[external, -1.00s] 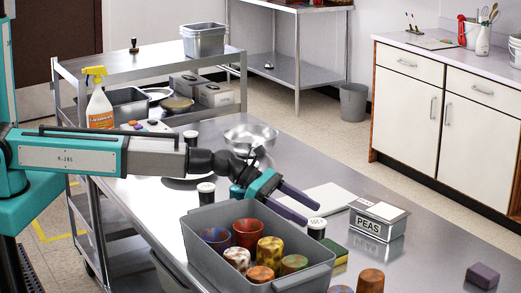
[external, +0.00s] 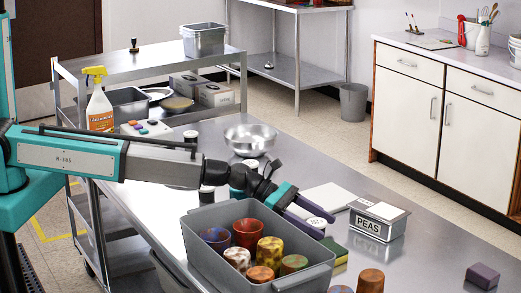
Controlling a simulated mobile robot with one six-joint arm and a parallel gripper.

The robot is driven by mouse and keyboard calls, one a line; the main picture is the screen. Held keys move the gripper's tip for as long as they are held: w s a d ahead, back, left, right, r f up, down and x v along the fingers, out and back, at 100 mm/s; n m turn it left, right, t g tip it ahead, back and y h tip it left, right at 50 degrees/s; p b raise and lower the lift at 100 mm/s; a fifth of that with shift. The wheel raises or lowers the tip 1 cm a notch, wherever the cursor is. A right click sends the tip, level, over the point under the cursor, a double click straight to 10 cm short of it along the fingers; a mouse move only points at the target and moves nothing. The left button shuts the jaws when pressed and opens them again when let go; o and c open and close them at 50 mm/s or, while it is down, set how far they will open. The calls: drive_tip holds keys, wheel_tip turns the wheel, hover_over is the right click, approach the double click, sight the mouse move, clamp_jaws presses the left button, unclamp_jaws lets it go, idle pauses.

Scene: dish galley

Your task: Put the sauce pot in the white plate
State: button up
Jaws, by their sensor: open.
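A dark pot with a white lid (external: 317,221) stands on the steel table behind the grey tub; its lid shows between the fingertips and its body is mostly hidden. My gripper (external: 316,224) is open, with its fingers at either side of this lid; I cannot tell how far down they reach. Similar dark, white-lidded pots stand beside my forearm (external: 207,195) and behind it (external: 190,137). I cannot read which is the sauce pot. A thin white rim (external: 180,187) below my forearm may be the white plate, mostly hidden by the arm.
The grey tub (external: 204,240) of several patterned cups stands just in front of my gripper. A PEAS tin (external: 377,222), a green sponge (external: 335,250), a white board (external: 328,197) and a steel bowl (external: 250,140) are near. The table's right part is mostly clear.

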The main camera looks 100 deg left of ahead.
sight(318, 222)
drive_tip(key=shift+c, duration=0.2)
idle(0.3)
drive_tip(key=c, duration=1.2)
drive_tip(key=shift+r, duration=0.1)
drive_tip(key=shift+r+b, duration=0.6)
drive_tip(key=shift+r, duration=4.35)
